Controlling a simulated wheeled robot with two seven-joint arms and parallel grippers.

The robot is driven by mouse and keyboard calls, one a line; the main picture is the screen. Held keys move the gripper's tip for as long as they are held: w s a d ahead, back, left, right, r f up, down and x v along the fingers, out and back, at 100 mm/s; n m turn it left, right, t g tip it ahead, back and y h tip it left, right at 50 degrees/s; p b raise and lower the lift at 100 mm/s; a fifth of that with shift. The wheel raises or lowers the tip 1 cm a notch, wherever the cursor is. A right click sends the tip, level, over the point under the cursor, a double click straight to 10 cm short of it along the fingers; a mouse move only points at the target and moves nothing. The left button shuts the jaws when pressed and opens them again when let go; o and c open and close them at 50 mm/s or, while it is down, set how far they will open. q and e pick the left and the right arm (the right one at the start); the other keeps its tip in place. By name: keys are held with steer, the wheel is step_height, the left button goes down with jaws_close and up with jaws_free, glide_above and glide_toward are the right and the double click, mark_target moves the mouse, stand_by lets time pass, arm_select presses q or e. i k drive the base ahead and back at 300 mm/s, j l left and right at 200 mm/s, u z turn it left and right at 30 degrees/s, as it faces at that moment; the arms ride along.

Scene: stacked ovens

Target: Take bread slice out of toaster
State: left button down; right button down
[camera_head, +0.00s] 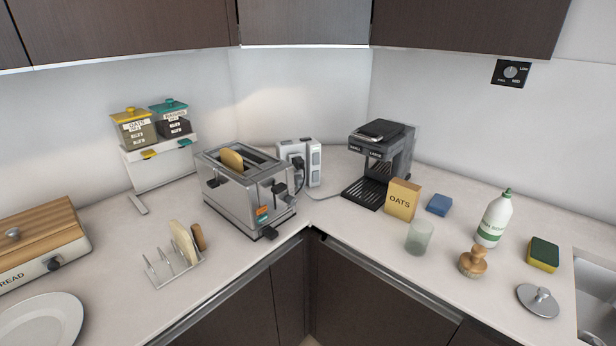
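A silver toaster (243,194) stands on the counter near the corner, left of centre. One brown-edged bread slice (231,159) sits in a top slot, with its upper part sticking out. The other slot looks empty. A wire toast rack (165,268) stands in front of the toaster to the left and holds bread slices, a pale one (184,242) and a darker one (198,237) behind it. Neither of my grippers is in view.
A bread box (40,247) and a white plate (42,322) are at the left. A dispenser stand (158,160) is behind the rack. A coffee machine (379,163), oats box (401,199), glass (418,237), bottle (494,220) and sink (596,290) are to the right.

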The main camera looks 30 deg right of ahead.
mark_target(230, 159)
steer(key=i+l+u, duration=0.1)
steer(key=u, duration=0.3)
steer(key=i+l+u, duration=0.1)
steer(key=l+u, duration=0.45)
steer(key=u, duration=0.25)
